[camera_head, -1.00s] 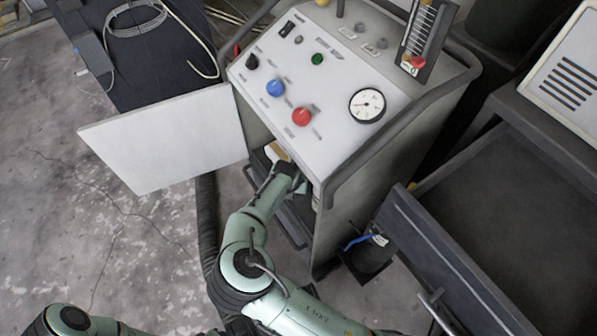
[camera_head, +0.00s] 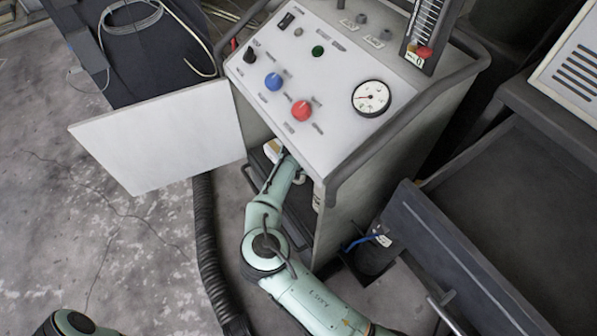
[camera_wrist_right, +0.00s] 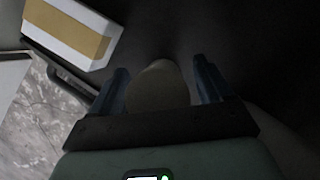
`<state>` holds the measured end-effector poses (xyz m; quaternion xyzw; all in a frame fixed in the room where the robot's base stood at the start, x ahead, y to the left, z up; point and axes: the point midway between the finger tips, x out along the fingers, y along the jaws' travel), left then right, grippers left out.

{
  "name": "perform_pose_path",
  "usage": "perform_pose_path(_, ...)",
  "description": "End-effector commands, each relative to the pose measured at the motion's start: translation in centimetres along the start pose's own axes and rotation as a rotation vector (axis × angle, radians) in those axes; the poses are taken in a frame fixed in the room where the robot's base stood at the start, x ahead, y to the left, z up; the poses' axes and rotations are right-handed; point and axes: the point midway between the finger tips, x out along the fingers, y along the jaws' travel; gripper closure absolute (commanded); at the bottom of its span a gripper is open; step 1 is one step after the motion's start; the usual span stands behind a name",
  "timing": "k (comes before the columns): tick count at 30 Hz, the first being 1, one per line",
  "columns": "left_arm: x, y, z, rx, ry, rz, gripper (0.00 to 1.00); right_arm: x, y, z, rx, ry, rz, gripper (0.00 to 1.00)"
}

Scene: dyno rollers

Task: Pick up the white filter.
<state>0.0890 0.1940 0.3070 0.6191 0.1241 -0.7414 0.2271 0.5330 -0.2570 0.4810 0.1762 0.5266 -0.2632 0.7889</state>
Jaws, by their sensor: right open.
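In the right wrist view a dim, pale object with a rounded end (camera_wrist_right: 158,88), which looks like the white filter, lies between the two fingers of my right gripper (camera_wrist_right: 161,66). The fingers are open, with a dark gap on each side of it. Its lower part is hidden behind the gripper body. In the head view my right arm reaches into the open front of the grey cabinet (camera_head: 345,205), and its gripper is hidden inside. My left gripper is out of view.
A white box with a tan band (camera_wrist_right: 72,32) lies at the upper left in the wrist view. The white cabinet door (camera_head: 160,137) stands open to the left. A dark open drawer or tray (camera_head: 500,190) is at the right. A black hose (camera_head: 205,240) runs along the floor.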

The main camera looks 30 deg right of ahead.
Motion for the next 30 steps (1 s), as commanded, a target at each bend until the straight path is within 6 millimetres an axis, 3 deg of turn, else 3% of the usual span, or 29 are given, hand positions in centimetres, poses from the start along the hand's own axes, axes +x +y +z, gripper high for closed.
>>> perform_pose_path(4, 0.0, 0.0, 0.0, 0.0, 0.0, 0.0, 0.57, -0.1, 0.0, 0.0, 0.0, 0.0, 0.0, 0.24)
perform_pose_path(9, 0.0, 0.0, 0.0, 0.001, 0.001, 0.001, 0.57, -0.1, 0.0, 0.0, 0.0, 0.0, 0.0, 0.77)
perform_pose_path(22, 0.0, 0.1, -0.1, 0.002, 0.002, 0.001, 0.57, -0.6, 0.0, 0.2, 0.0, 0.0, 0.0, 0.77)
perform_pose_path(30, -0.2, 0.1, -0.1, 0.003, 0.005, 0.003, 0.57, -3.7, 0.1, 0.9, 0.002, 0.001, 0.001, 0.77)
